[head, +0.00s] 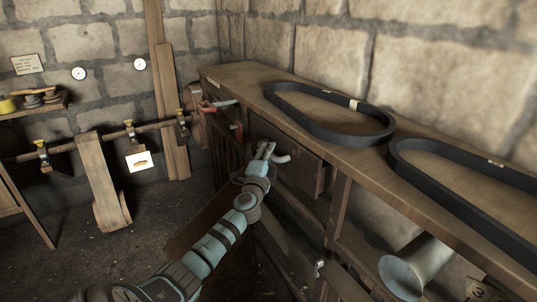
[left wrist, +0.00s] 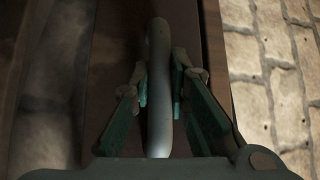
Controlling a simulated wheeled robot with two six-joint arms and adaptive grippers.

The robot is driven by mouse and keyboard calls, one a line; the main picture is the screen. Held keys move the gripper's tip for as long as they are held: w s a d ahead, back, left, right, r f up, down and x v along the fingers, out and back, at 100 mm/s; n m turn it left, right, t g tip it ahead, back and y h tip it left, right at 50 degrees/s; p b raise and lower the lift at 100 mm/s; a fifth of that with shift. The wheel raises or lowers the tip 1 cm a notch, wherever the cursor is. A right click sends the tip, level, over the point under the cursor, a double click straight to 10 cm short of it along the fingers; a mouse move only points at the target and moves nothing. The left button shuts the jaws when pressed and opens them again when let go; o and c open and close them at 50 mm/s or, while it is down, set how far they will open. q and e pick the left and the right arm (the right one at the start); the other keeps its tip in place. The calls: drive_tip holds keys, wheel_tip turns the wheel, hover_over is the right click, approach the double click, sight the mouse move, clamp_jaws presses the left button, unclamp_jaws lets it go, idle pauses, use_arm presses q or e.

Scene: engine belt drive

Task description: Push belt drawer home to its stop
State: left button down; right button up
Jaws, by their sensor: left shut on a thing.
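The belt drawer (head: 309,174) is a brown wooden drawer under the bench top. A pale metal handle (head: 282,159) shows at its front. My left gripper (head: 266,151) is at this handle. In the left wrist view the handle (left wrist: 159,90) is a pale rounded bar running between the two green-padded fingers (left wrist: 160,88), which are closed on it. The drawer seems to stand out a little from the bench front, but I cannot tell how far. My arm hides part of the area below it. My right gripper is in neither view.
Two black belts, one farther back (head: 330,113) and one nearer (head: 470,172), lie on the wooden bench top (head: 235,75). A red-handled tool (head: 208,106) is at the bench's far end.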

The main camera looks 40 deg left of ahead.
use_arm(q)
drive_tip(key=shift+r, duration=0.15)
drive_tip(key=c, duration=1.8)
unclamp_jaws()
drive_tip(key=shift+w, duration=0.1)
drive_tip(key=shift+o, duration=1.3)
drive_tip(key=shift+w+d+f, duration=0.1)
drive_tip(key=shift+w+f, duration=0.1)
drive_tip(key=shift+s, duration=0.1)
drive_tip(key=shift+s, duration=0.2)
drive_tip(key=v, duration=1.1)
drive_tip(key=shift+s+d, duration=0.2)
drive_tip(key=shift+d, duration=0.05)
